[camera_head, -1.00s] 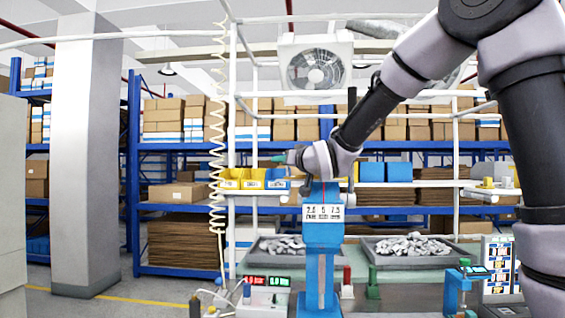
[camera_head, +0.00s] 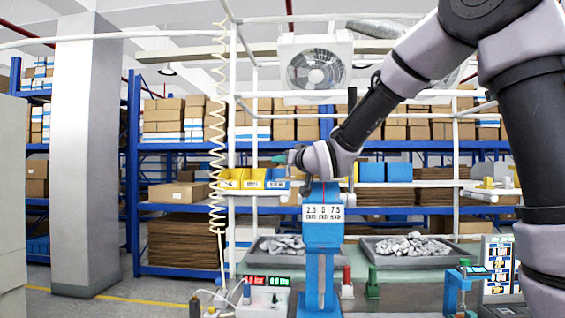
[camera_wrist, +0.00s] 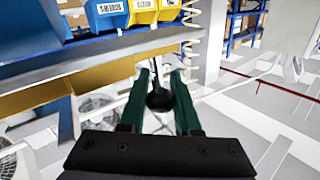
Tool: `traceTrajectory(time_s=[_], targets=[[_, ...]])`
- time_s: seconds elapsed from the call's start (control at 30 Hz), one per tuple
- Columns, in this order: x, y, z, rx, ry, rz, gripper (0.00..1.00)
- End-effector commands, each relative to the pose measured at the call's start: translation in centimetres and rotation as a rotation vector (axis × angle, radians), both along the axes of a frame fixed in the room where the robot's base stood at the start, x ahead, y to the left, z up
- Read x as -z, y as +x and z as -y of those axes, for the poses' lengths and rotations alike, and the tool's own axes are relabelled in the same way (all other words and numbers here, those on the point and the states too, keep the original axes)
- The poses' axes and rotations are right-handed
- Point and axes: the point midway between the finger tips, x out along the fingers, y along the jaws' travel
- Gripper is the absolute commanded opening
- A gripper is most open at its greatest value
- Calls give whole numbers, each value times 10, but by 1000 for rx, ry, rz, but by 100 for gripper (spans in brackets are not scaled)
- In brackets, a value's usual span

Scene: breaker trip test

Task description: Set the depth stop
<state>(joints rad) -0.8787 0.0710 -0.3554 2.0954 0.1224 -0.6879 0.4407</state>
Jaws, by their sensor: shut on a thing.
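A blue upright press-like stand (camera_head: 322,232) is at the middle of the bench in the head view. A white scale label (camera_head: 323,212) with 2.5, 5 and 7.5 is on its head. My gripper (camera_head: 284,158) is just above and left of that head, with my wrist partly covering the stand's top. In the wrist view my gripper's green fingers (camera_wrist: 166,88) are shut on a dark round knob (camera_wrist: 158,98) on a thin dark stem. In the head view the knob cannot be made out.
A box with red and green displays (camera_head: 266,283) stands at the stand's left foot. Two grey trays of metal parts, one being the right tray (camera_head: 368,247), lie behind. Yellow bins (camera_head: 243,181) hang behind my gripper. A smaller blue device (camera_head: 458,288) is at right.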

Motion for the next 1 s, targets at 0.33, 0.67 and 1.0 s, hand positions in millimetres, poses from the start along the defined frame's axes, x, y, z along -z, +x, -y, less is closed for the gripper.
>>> traceTrajectory(time_s=[0.33,0.67,1.0], targets=[[0,1,-17,-2,0,2,0],[-1,1,-39,-2,0,2,0],[0,1,-39,-2,0,2,61]])
